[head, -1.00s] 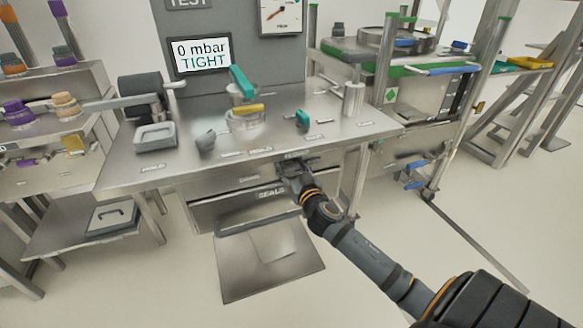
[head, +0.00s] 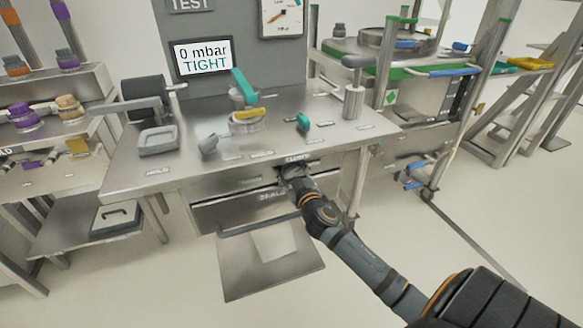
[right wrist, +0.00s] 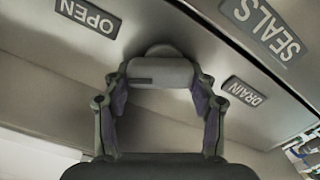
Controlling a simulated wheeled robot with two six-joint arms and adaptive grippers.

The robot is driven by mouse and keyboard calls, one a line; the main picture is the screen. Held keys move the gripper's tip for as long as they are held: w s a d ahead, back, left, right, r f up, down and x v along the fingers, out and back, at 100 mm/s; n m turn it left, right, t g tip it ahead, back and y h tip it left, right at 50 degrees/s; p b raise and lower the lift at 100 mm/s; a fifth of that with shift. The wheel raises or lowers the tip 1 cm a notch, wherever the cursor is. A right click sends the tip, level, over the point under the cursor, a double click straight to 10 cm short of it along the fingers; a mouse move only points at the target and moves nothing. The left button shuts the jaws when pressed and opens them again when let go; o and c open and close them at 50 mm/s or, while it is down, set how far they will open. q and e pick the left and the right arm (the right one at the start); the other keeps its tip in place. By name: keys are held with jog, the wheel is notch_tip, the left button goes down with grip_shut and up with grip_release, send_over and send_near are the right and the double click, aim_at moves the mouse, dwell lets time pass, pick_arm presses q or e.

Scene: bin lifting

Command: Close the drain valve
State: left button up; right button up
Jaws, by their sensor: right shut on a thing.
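The drain valve's grey handle (right wrist: 160,74) is between the fingers of my right gripper (right wrist: 160,95) in the right wrist view, on the metal front below the bench top. The fingers are shut on it from both sides. An OPEN label (right wrist: 88,17) is at the upper left of the handle and a DRAIN label (right wrist: 243,91) is to its right. In the head view my right gripper (head: 290,173) is at the bench's front edge, just below a partly readable label, and hides the handle. My left gripper is not in view.
A SEALS drawer (head: 235,213) is below the gripper. A display (head: 203,57) reads 0 mbar TIGHT.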

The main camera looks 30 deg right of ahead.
jog(key=n, duration=0.2)
jog(key=n+p, duration=0.1)
jog(key=n, duration=0.1)
jog(key=shift+a+n, duration=0.2)
jog(key=shift+n, duration=0.1)
jog(key=shift+n+p, duration=0.4)
jog(key=shift+n, duration=0.1)
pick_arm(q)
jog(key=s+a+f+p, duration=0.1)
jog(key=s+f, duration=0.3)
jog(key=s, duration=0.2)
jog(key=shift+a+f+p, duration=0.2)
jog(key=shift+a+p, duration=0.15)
pick_arm(e)
jog(key=n, duration=0.6)
jog(key=shift+w+a+f, duration=0.1)
jog(key=shift+a+f, duration=0.15)
jog(key=shift+f, duration=0.1)
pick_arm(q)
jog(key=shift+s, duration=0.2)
pick_arm(e)
jog(key=shift+n, duration=0.3)
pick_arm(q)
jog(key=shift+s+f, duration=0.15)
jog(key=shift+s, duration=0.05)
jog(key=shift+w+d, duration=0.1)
pick_arm(e)
jog(key=o, duration=1.2)
jog(key=shift+c, duration=0.2)
